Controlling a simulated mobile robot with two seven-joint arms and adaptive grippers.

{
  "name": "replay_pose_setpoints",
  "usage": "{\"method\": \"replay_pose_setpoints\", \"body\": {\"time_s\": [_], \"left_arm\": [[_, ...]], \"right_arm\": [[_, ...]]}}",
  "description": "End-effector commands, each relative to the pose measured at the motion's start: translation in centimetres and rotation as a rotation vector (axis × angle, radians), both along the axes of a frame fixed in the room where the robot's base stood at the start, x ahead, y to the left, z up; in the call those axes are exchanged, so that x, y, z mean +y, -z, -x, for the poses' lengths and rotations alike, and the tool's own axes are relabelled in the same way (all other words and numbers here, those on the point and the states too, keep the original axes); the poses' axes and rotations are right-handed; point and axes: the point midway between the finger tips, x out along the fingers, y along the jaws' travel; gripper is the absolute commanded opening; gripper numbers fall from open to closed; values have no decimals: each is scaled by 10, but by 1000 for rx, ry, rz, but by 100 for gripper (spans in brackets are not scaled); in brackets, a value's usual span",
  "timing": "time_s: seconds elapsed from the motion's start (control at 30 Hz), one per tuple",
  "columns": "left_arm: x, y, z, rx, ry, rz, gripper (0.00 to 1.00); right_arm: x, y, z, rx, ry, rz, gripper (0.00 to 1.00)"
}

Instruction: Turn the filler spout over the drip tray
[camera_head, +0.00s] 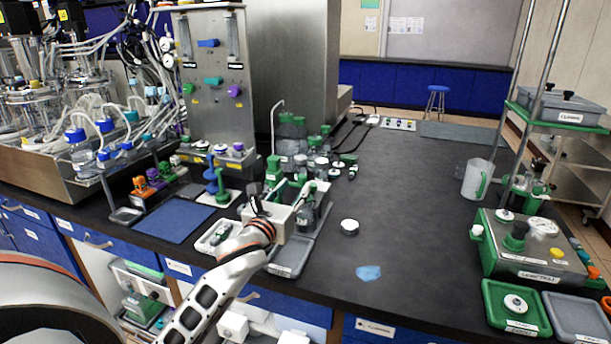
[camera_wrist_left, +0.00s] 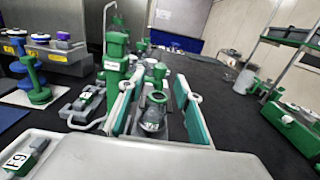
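A green filler body (camera_head: 273,168) stands near the middle of the bench, with a thin bent metal tube rising above it, probably the spout (camera_head: 273,128). In the left wrist view, the filler (camera_wrist_left: 115,72) and the tube (camera_wrist_left: 104,25) are ahead, left of centre. My left gripper (camera_head: 306,188) is at the bench's front, close to the filler. Its two teal-padded fingers (camera_wrist_left: 157,98) are apart, with a green-capped glass bottle (camera_wrist_left: 153,122) seen between them; I cannot tell whether they touch anything. A grey tray (camera_head: 290,260), possibly the drip tray, is partly hidden beneath the gripper.
Several glass bottles (camera_head: 293,130) crowd behind the filler. A blue mat (camera_head: 175,222) and a blue stand (camera_head: 221,185) are left of it. A white-topped round item (camera_head: 349,227) sits to the right. The bench's middle right is mostly clear. A green-trimmed apparatus (camera_head: 530,245) stands far right.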

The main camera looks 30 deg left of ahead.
Motion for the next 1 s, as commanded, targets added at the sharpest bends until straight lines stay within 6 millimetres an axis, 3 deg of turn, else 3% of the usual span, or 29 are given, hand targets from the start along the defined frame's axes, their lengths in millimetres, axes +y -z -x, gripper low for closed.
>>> {"method": "replay_pose_setpoints", "body": {"time_s": [0.17,0.4,0.8,0.83,0.93,1.0], "left_arm": [[7,1,-28,-1,-2,4,34],[13,1,-58,0,0,4,34],[15,1,-66,0,1,4,34],[15,1,-66,0,1,4,31],[15,1,-66,0,1,3,5],[15,1,-66,0,1,3,0]], "right_arm": [[-1,11,13,24,-2,4,40],[-2,11,9,19,-4,9,40],[-3,7,4,6,-2,11,40],[-3,7,4,6,-2,11,40],[-3,7,4,6,-2,11,40],[-3,7,4,6,-2,11,40]]}}
